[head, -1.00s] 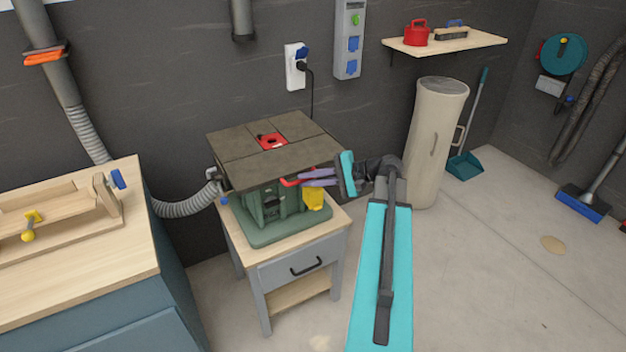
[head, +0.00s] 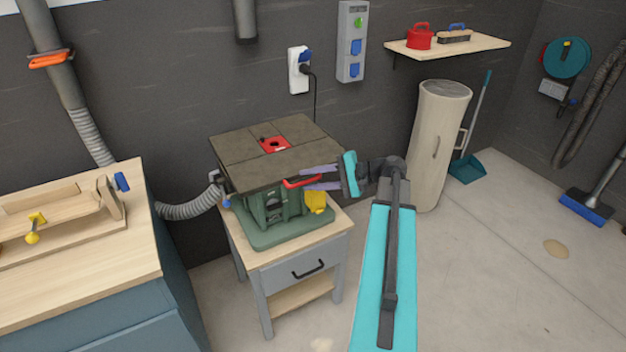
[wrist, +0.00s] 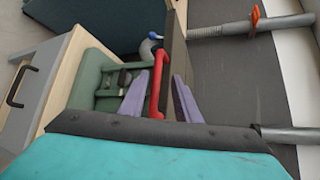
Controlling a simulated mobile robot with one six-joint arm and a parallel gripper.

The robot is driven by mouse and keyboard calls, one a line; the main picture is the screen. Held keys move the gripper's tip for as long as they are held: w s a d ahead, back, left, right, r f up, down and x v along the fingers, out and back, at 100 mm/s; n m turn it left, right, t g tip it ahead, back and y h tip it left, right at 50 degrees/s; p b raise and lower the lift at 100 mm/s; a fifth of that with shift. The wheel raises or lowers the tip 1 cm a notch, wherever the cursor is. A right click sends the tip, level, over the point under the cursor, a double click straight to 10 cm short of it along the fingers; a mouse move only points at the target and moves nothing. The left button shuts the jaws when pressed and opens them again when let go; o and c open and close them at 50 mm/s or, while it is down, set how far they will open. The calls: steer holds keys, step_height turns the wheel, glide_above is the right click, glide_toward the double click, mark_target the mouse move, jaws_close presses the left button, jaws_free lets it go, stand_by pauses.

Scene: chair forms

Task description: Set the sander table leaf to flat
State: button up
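The sander's dark brown table leaf (head: 240,172) sits on top of a green machine body (head: 265,215) and looks close to level in the head view. I cannot tell exactly whether it is flat. A red handle (head: 302,181) is at its front edge; it also shows in the wrist view (wrist: 157,82). My gripper (head: 308,178) is at this handle from the right. In the wrist view its two purple fingers (wrist: 161,82) are spread, one on each side of the red handle, with gaps visible. The leaf appears edge-on there (wrist: 175,50).
The machine stands on a small grey cabinet with a wooden top (head: 337,222). A workbench (head: 120,265) is at the left, and a grey hose (head: 185,211) runs behind. A beige cylinder (head: 428,160) stands at the right.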

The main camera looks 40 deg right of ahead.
steer(key=shift+s, duration=0.1)
steer(key=shift+v, duration=0.8)
steer(key=b+v, duration=0.2)
steer(key=v, duration=1)
steer(key=shift+b, duration=0.3)
steer(key=shift+d, duration=0.1)
